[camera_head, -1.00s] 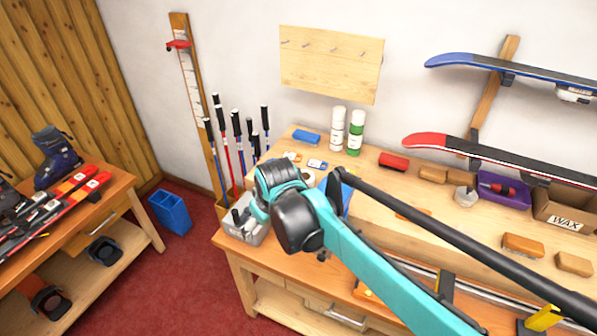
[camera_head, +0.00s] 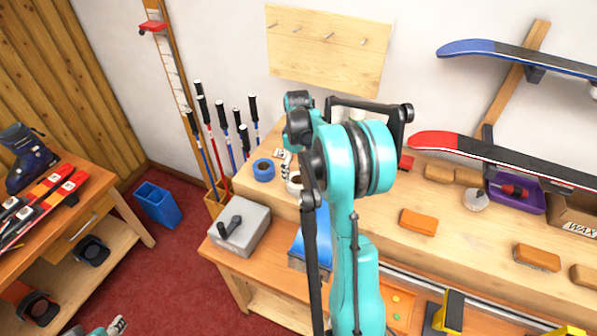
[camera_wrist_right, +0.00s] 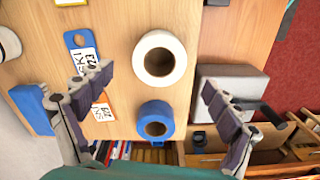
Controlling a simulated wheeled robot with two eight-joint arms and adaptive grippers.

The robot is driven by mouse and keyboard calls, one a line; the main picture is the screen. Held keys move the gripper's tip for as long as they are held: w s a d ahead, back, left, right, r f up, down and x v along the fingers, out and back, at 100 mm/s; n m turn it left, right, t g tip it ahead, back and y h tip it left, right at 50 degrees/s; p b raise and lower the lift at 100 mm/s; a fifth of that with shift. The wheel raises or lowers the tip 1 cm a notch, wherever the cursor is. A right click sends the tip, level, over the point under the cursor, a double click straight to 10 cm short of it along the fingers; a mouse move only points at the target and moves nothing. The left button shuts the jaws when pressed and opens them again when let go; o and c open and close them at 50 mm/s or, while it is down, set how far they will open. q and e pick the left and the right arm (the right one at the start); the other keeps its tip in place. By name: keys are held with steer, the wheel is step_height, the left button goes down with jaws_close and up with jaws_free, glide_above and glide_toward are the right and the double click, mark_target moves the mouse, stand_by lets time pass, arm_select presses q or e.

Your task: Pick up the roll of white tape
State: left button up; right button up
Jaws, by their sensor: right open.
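The roll of white tape (camera_wrist_right: 178,58) lies flat on the wooden bench in the right wrist view, its round hole facing up. In the head view the white roll (camera_head: 292,186) is partly hidden by my right arm. My right gripper (camera_wrist_right: 157,80) is open and empty, its fingers spread to either side of the rolls in the picture. The white roll appears just beyond the line of the fingertips, and I see no contact. A small part of my left gripper (camera_head: 117,326) shows at the bottom edge of the head view; its jaws are unclear.
A blue tape roll (camera_wrist_right: 155,106) lies close beside the white one, also between the fingers in the wrist view. Tags (camera_wrist_right: 82,52) lie to the left. A grey box (camera_head: 250,225) stands at the bench's left end. Ski poles (camera_head: 210,135) stand behind it.

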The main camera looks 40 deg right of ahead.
mark_target(300, 183)
steer(key=f, duration=0.2)
steer(key=f+b, duration=0.1)
steer(key=f, duration=0.2)
steer(key=f+b, duration=0.1)
steer(key=f, duration=0.1)
steer(key=shift+s+d+f, duration=0.15)
steer(key=shift+s+f, duration=0.05)
steer(key=shift+s, duration=0.15)
steer(key=shift+r, duration=0.1)
steer(key=c, duration=1.1)
